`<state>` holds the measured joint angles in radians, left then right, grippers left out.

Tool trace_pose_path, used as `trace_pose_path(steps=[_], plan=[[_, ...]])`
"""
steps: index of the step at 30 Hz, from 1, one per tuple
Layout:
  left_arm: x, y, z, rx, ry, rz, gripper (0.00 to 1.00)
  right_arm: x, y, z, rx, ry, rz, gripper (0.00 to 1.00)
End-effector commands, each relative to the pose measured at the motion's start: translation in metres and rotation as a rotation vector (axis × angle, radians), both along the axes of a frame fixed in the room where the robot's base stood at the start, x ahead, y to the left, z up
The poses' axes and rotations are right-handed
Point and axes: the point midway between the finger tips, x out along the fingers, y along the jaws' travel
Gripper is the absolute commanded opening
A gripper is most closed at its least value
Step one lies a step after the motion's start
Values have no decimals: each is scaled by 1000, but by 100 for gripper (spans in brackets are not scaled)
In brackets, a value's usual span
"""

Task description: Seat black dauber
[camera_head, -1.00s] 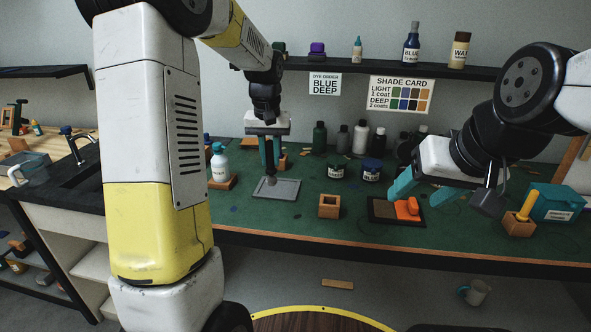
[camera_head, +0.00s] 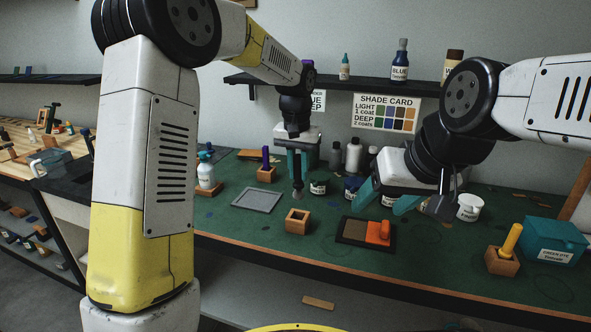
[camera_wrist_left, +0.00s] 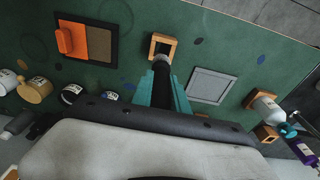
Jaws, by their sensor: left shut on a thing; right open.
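The black dauber (camera_head: 298,188) hangs roughly upright, tip down, from my left gripper (camera_head: 298,172), whose teal fingers are shut on it. An empty square wooden holder (camera_head: 298,221) stands on the green bench top, nearer the front edge than the dauber. In the left wrist view the dauber (camera_wrist_left: 161,78) points toward the wooden holder (camera_wrist_left: 171,39), and its pale tip overlaps the holder's near side; the tip appears outside the opening. My right gripper (camera_head: 385,199) is open and empty above the bench, behind the orange and brown pad.
A grey tray (camera_head: 258,199) lies left of the holder. The two-tone pad (camera_head: 353,230) with an orange block lies to its right. Jars and bottles stand behind. A purple dauber (camera_head: 266,158) and a yellow dauber (camera_head: 511,240) stand in other wooden holders.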

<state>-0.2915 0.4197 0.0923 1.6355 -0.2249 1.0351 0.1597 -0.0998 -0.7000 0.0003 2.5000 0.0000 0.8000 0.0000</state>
Motion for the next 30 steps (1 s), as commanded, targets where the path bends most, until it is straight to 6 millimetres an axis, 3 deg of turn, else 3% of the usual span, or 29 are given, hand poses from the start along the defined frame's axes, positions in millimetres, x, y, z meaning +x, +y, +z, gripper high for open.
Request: trace_pose_path(steps=[5, 18, 30], plan=[[0, 0, -5, 1, 2, 1, 0, 0, 0, 0, 0, 0, 0, 61], [0, 1, -42, 1, 1, 2, 0, 0, 0, 0, 0, 0, 0, 61], [0, 0, -45, 0, 0, 2, 0, 0, 0, 0, 0, 0, 0, 61]])
